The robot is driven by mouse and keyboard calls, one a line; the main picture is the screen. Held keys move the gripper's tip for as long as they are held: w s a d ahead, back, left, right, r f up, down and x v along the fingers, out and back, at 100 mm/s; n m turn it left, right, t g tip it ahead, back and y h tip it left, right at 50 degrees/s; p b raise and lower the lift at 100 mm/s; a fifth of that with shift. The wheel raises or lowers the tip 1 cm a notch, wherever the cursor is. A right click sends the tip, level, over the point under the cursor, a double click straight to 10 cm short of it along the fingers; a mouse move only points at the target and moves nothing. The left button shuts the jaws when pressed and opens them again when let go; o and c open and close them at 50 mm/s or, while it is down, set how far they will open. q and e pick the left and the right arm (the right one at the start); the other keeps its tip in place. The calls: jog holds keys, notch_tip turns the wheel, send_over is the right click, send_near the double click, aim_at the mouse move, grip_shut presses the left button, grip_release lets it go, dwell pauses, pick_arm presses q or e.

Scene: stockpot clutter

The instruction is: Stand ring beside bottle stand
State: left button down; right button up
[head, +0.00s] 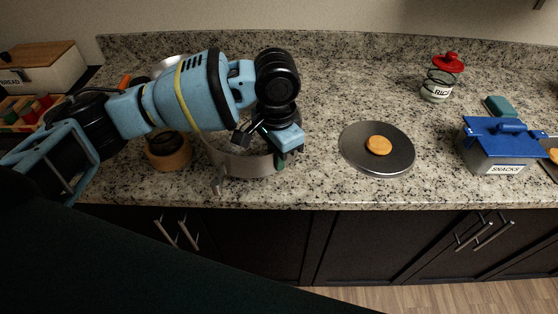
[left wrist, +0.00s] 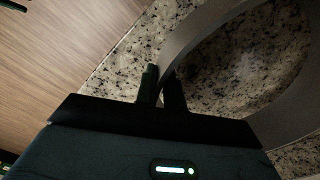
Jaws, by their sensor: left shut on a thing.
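A wide grey metal ring (head: 245,167) is in the grip of my left gripper (head: 279,158), above or at the front part of the granite counter. My arm hides the ring's upper part. In the left wrist view the ring (left wrist: 192,36) passes between the two dark fingertips (left wrist: 162,88) and curves off to the right. Whether its lower edge touches the counter is unclear. A round wooden stand with a dark top (head: 170,153), which looks like the bottle stand, sits just left of the ring, partly under my arm. My right gripper is not in view.
A grey round lid with a tan knob (head: 362,158) lies right of the ring. Further right are a blue-lidded snacks box (head: 497,161) and a red-topped rice jar (head: 437,88). A bread box (head: 50,68) stands far left. The counter's front edge (head: 330,207) is close.

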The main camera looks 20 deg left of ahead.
pick_arm(q)
jog(key=shift+w+r, duration=0.1)
jog(key=shift+w, duration=0.15)
jog(key=shift+w+a, duration=0.1)
jog(key=shift+w, duration=0.2)
notch_tip(320, 180, down, 4)
jog(key=shift+r, duration=0.2)
jog(key=c, duration=1.5)
grip_release()
jog(key=shift+f, duration=0.15)
notch_tip(320, 180, up, 12)
jog(key=shift+p, duration=0.35)
